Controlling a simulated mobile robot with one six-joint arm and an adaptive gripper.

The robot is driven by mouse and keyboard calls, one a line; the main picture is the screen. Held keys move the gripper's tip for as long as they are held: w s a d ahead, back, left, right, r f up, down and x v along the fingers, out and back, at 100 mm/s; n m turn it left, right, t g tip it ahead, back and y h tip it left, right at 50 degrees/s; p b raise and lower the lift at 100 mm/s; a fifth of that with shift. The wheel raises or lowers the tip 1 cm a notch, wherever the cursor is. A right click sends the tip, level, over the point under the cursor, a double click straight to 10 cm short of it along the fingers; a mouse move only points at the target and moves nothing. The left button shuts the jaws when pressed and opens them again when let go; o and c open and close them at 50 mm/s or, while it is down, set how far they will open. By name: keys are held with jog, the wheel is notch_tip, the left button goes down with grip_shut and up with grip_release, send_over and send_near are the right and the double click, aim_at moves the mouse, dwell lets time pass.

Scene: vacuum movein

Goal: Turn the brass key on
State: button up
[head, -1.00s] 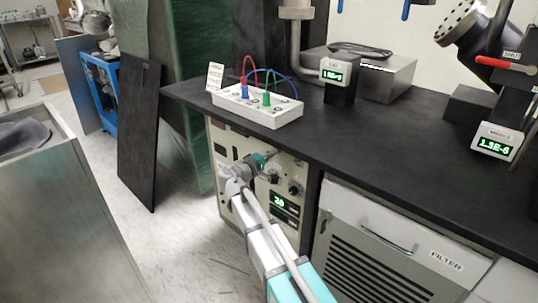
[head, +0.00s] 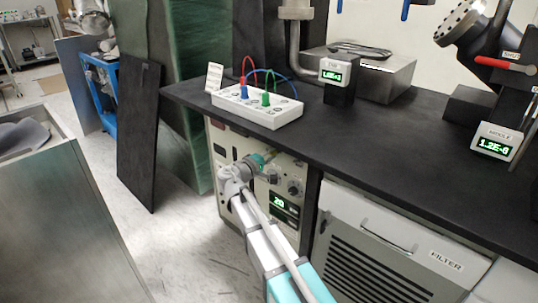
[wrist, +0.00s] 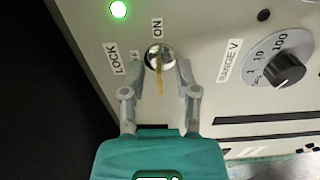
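The brass key (wrist: 159,77) sits in a round silver lock (wrist: 153,55) on a beige panel. It shows nearly edge-on, as a thin upright strip in the wrist view, roughly in line with the ON label (wrist: 157,27) above. The OFF label (wrist: 135,60) is left of the lock, partly covered by a finger. My gripper (wrist: 160,66) has one finger on each side of the lock and key, with gaps visible. In the head view my gripper (head: 258,163) is at the panel (head: 225,165) under the bench; the key is hidden there.
A LOCK label (wrist: 114,58) and a lit green lamp (wrist: 118,9) are at upper left. A RANGE V knob (wrist: 286,72) is right of my gripper. The black benchtop (head: 350,140) overhangs the panel, with a white socket box (head: 258,106) on it.

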jog(key=v, duration=1.2)
dwell(0.5)
